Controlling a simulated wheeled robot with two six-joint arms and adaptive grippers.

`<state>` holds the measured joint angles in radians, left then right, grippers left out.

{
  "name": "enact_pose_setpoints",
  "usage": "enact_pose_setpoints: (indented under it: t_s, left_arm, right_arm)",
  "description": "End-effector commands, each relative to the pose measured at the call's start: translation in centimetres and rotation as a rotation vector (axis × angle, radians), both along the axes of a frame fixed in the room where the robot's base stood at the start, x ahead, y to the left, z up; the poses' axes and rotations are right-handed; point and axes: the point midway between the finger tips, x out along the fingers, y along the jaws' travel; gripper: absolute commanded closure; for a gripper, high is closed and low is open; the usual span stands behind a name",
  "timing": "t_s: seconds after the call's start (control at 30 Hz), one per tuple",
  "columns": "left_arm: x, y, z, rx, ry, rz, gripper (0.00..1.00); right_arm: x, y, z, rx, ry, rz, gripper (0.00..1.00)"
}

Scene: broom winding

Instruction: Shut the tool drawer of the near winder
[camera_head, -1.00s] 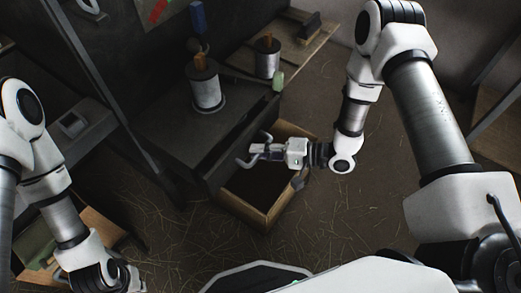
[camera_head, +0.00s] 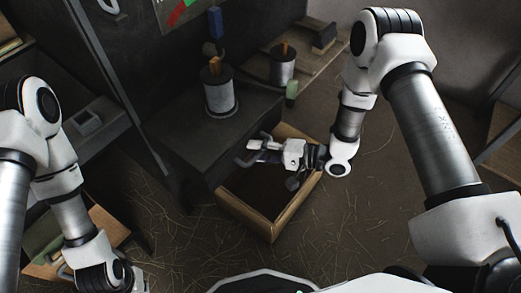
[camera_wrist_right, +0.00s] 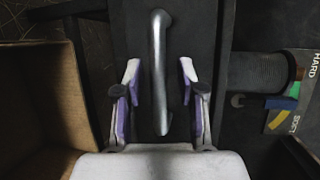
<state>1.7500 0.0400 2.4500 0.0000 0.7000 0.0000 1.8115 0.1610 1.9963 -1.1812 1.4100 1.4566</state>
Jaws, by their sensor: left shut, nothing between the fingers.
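The tool drawer (camera_head: 285,219) of the near winder is an open-topped wooden box, pulled out of the dark cabinet; its dark inside shows no clear contents. My right gripper (camera_head: 262,150) is above the drawer's far side, beside the cabinet, pointing left. Its fingers are apart. In the right wrist view, a silver bar handle (camera_wrist_right: 158,72) on a dark panel lies between the open fingers, with gaps on both sides. The drawer also shows at the left there (camera_wrist_right: 38,105). My left gripper (camera_head: 92,277) is low at the left edge, away from this drawer, its fingertips mostly hidden.
A wire spool (camera_head: 220,97) stands on the cabinet top (camera_head: 190,130), with a second spool (camera_head: 282,68) behind it. Another wooden box (camera_head: 105,225) is under my left arm. A dark post stands left of the cabinet. Straw-littered floor (camera_head: 175,235) is open in front.

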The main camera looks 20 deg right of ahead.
Motion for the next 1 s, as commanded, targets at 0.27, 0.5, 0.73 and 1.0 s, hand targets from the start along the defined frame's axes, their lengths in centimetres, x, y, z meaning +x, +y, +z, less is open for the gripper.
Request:
enact_pose_setpoints:
  t_s: [0.27,0.5,0.73,1.0]
  left_arm:
    - [0.0,0.0,0.0,0.000,0.000,0.000,1.00]
    - [0.0,0.0,0.0,0.000,0.000,0.000,1.00]
    - [0.0,0.0,0.0,0.000,0.000,0.000,1.00]
    - [0.0,0.0,0.0,0.000,0.000,0.000,1.00]
  right_arm:
    - [-1.6,-3.2,0.8,0.003,0.001,-0.008,0.61]
    - [-4.3,-8.1,1.8,0.003,-0.001,-0.008,0.61]
    - [-5.6,-10.2,2.3,0.001,-0.001,-0.001,0.61]
    - [-5.7,-10.3,2.3,0.000,0.000,0.001,0.61]
